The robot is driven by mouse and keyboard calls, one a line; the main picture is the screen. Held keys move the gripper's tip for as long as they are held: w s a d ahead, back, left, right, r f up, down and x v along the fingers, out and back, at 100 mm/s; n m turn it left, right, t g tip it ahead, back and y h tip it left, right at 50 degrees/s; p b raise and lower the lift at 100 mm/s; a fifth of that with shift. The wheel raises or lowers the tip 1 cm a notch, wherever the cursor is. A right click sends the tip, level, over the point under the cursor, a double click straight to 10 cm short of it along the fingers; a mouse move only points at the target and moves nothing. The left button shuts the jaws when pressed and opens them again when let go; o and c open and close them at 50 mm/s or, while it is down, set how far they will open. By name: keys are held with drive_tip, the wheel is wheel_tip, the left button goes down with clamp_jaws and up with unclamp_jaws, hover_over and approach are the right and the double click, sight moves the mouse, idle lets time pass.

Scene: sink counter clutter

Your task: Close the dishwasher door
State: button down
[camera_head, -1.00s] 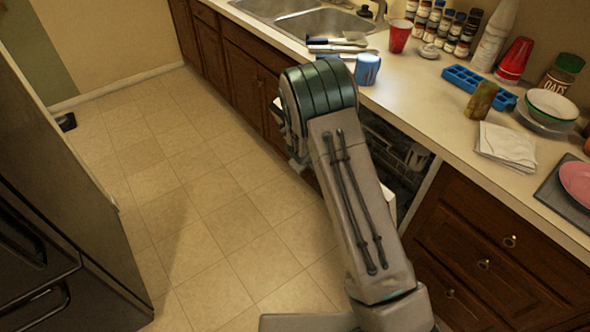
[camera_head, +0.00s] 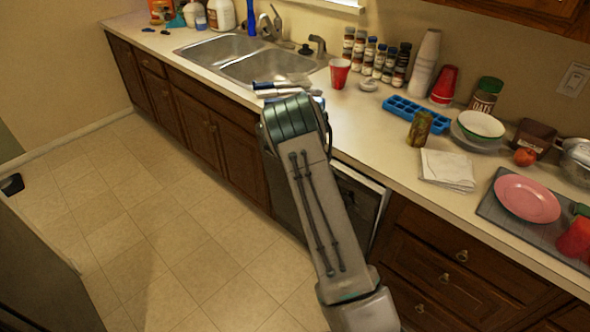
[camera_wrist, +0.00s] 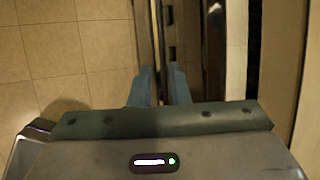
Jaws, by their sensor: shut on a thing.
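The dishwasher (camera_head: 358,203) is under the counter, mostly hidden behind my arm. Its white-edged dark front shows to the arm's right, and the door looks nearly upright; whether it is flush I cannot tell. In the wrist view, my gripper (camera_wrist: 160,86) has its two blue fingers on either side of a thin upright edge, which looks like the dishwasher door (camera_wrist: 145,36). The fingers are shut on that edge. In the head view my gripper is hidden behind my arm.
The counter above holds a blue ice tray (camera_head: 415,113), a jar (camera_head: 419,128), a napkin (camera_head: 447,169) and a pink plate (camera_head: 527,198). A sink (camera_head: 262,66) lies at the back left. Wooden drawers (camera_head: 455,262) stand right of the dishwasher. The tiled floor (camera_head: 165,225) at left is clear.

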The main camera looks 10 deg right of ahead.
drive_tip(key=shift+d, duration=0.15)
drive_tip(key=c, duration=1.4)
unclamp_jaws()
drive_tip(key=shift+d, duration=0.1)
drive_tip(key=shift+c, duration=0.2)
drive_tip(key=v, duration=1.3)
drive_tip(key=shift+s+r, duration=0.15)
drive_tip(key=shift+r, duration=0.15)
